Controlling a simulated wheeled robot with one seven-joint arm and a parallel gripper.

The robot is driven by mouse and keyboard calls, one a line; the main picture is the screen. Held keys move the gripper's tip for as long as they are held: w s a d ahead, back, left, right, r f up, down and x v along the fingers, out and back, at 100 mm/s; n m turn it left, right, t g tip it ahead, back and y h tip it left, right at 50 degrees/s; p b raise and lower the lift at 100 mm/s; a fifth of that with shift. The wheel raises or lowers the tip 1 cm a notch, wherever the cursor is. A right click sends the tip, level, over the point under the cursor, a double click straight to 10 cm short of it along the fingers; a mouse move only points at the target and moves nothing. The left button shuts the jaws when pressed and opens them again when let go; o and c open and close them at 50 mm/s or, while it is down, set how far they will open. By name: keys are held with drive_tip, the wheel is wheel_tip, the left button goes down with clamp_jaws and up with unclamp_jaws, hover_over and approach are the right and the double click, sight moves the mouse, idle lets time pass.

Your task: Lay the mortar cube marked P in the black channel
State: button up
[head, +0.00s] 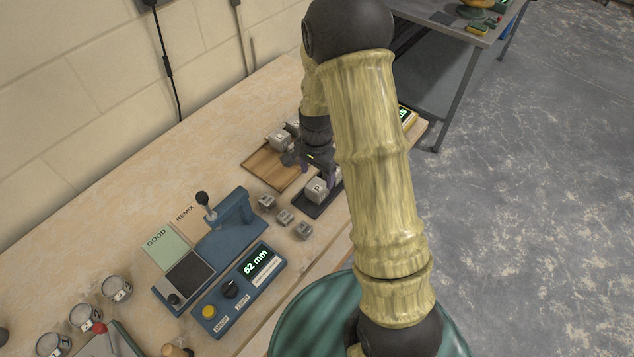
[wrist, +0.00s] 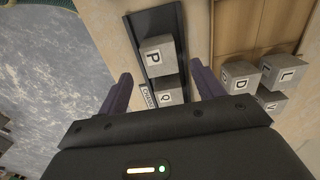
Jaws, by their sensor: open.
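The grey mortar cube marked P (wrist: 159,56) lies within the black channel (wrist: 153,20) in the wrist view, its lettered face showing. A cube marked Q (wrist: 172,89) lies beside it, nearer my gripper. My gripper (wrist: 162,73) is open and empty, with one purple finger on each side of the channel. In the head view the P cube (head: 316,189) shows on the dark channel (head: 310,210), just below my gripper (head: 309,168). The Q cube is hard to make out there. I cannot tell whether the fingers touch anything.
A wooden tray (head: 262,167) beside the channel holds cubes marked D (wrist: 239,77), L (wrist: 284,72) and V (wrist: 271,101). Small grey cubes (head: 285,217) lie before the channel. A blue tester (head: 236,228) and a display unit (head: 240,287) stand nearer on the bench.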

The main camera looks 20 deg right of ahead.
sight(317, 186)
wheel_tip(317, 186, up, 6)
drive_tip(key=shift+b, duration=0.3)
idle(0.4)
drive_tip(key=s+r+n+t, duration=0.1)
drive_tip(key=s+r+n, duration=0.2)
drive_tip(key=s+n, duration=0.2)
drive_tip(key=s+r+n+t, duration=0.1)
drive_tip(key=s+r+n, duration=0.2)
drive_tip(key=s, duration=0.6)
drive_tip(key=n, duration=0.2)
drive_tip(key=shift+s+r+n+t, duration=0.2)
drive_tip(key=shift+r+n+t, duration=0.1)
drive_tip(key=shift+n, duration=0.1)
